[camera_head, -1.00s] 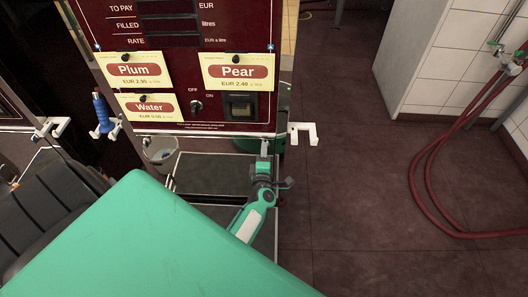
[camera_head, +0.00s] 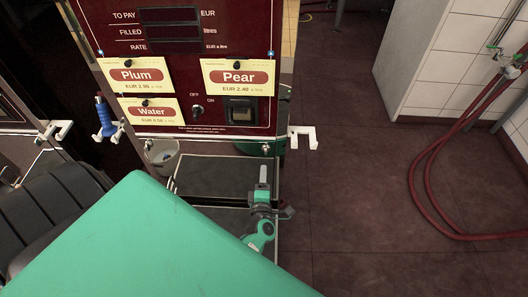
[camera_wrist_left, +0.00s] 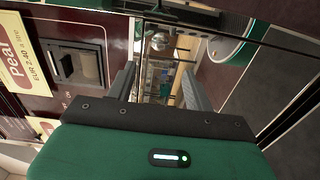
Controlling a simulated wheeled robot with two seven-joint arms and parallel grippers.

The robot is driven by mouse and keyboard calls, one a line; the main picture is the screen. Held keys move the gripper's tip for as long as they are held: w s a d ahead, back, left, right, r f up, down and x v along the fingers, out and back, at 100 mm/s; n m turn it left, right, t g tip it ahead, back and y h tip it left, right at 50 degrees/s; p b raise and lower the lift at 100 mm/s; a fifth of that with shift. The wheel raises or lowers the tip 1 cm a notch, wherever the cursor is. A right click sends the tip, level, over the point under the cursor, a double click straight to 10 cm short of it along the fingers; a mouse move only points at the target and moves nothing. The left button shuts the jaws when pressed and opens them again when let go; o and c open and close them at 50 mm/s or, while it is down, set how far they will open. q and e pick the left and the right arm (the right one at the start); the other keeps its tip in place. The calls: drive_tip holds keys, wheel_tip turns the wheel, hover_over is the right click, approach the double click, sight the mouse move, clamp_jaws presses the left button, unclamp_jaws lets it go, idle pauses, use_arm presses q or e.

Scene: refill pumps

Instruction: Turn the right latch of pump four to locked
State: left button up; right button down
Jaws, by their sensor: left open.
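The maroon pump panel (camera_head: 185,75) carries Plum, Pear and Water cards. A small metal piece (camera_head: 266,148) at its lower right edge looks like the right latch; it is too small to tell which way it is turned. No pump number is readable. My left gripper (camera_head: 263,171) is just below that piece, apart from it, its fingers pointing up towards the panel. In the left wrist view its two fingers (camera_wrist_left: 157,82) are spread with nothing held between them. The Pear card (camera_wrist_left: 15,60) and black switch (camera_wrist_left: 78,67) show left of them. My right gripper does not show.
A white bracket (camera_head: 303,138) sticks out right of the panel. A blue-handled nozzle (camera_head: 103,117) hangs on the left. A bucket (camera_head: 162,152) stands behind the dark shelf (camera_head: 212,178). A red hose (camera_head: 425,185) hangs by the tiled wall; the floor between is clear.

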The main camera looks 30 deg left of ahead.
use_arm(q)
drive_tip(key=shift+v, duration=2.2)
drive_tip(key=s+d+f+m+g+h, duration=0.1)
drive_tip(key=s+d+f+m+h, duration=0.2)
drive_tip(key=f+m, duration=0.35)
drive_tip(key=s+d+f+m+g+h, duration=0.2)
drive_tip(key=s+d+f+m+h, duration=0.15)
drive_tip(key=f, duration=0.55)
drive_tip(key=s+d+f+m+g+h, duration=0.1)
drive_tip(key=s+d+f+m+h, duration=0.2)
drive_tip(key=f+m, duration=0.35)
drive_tip(key=s+a+f+m+g, duration=0.2)
drive_tip(key=s+f, duration=0.4)
drive_tip(key=s, duration=0.3)
drive_tip(key=s+a+f+m+g, duration=0.2)
drive_tip(key=s+f+m+g, duration=0.2)
drive_tip(key=s, duration=0.6)
drive_tip(key=s+a+f+m+g, duration=0.3)
drive_tip(key=s+f+m+g, duration=0.1)
drive_tip(key=s+f, duration=0.4)
drive_tip(key=shift+s+f, duration=0.3)
drive_tip(key=shift+s, duration=0.85)
